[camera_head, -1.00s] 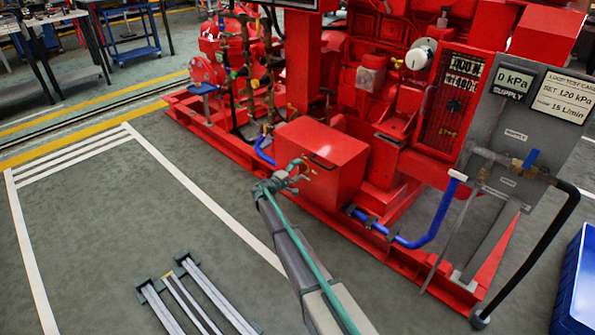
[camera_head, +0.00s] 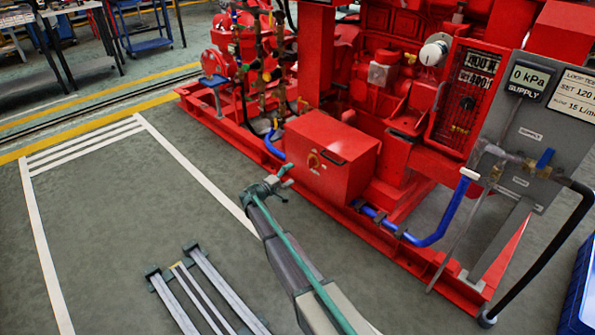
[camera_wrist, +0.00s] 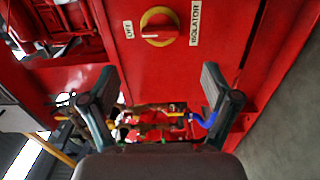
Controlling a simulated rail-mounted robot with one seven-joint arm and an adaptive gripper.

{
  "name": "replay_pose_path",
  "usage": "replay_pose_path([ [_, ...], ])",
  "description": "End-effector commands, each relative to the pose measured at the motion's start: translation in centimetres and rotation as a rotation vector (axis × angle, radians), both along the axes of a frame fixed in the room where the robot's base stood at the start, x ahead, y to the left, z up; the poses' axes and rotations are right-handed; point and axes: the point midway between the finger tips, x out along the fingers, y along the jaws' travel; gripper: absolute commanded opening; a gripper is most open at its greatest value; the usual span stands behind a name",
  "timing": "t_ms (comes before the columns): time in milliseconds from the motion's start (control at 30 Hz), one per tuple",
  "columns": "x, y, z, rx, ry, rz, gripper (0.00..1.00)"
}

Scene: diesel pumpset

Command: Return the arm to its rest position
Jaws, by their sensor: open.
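My gripper (camera_head: 282,184) is in front of the red box on the pumpset, over the floor, and stands clear of it. Its jaws (camera_wrist: 158,88) are spread apart and empty in the wrist view. The red box (camera_head: 330,158) carries a red and yellow isolator knob (camera_wrist: 160,26), with labels beside it. The knob also shows on the box's front in the head view (camera_head: 313,160). Nothing touches the fingers.
The red pumpset skid (camera_head: 235,139) fills the back. A blue hose (camera_head: 441,216) runs to a grey panel (camera_head: 538,137) at the right. Metal rails (camera_head: 203,291) lie on the floor at the lower left. The marked floor (camera_head: 125,210) to the left is clear.

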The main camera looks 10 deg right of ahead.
Motion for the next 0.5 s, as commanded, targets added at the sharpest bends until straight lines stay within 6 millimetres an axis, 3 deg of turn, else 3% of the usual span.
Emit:
replay_pose_path([
  [167,-0.81,1.02,-0.02,0.0,0.0,0.0,0.88],
  [500,-0.87,1.1,-0.04,0.0,0.0,-0.001,0.88],
])
